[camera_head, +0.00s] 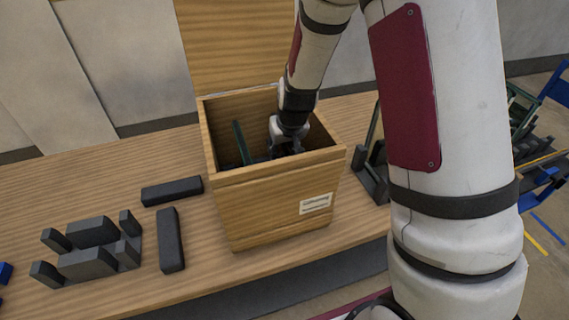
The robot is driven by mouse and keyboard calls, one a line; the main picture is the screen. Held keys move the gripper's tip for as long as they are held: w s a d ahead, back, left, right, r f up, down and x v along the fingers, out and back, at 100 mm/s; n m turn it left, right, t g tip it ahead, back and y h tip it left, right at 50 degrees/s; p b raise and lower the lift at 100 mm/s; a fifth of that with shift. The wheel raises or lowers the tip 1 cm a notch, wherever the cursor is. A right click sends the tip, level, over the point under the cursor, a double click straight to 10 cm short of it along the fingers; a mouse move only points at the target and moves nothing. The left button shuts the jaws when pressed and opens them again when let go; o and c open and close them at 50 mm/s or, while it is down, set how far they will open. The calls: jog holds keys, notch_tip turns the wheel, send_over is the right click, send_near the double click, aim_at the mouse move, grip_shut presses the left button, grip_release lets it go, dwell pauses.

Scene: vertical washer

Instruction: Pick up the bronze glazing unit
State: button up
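My gripper (287,150) reaches down into an open wooden box (275,203) on the table. Its fingers are dark and partly hidden inside the box, so I cannot tell whether they are open or shut on something. A thin green-edged pane (240,143) stands tilted in the box, to the left of my gripper. I cannot make out a bronze glazing unit for certain; the lower inside of the box is hidden by its front wall.
The box's raised lid (235,45) stands behind it. Dark blocks (90,248) and two dark bars (171,240) lie left of the box. A dark rack (373,172) with an upright pane stands to the right, partly hidden by my arm.

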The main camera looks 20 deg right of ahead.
grip_shut()
jog(key=shift+r, duration=0.15)
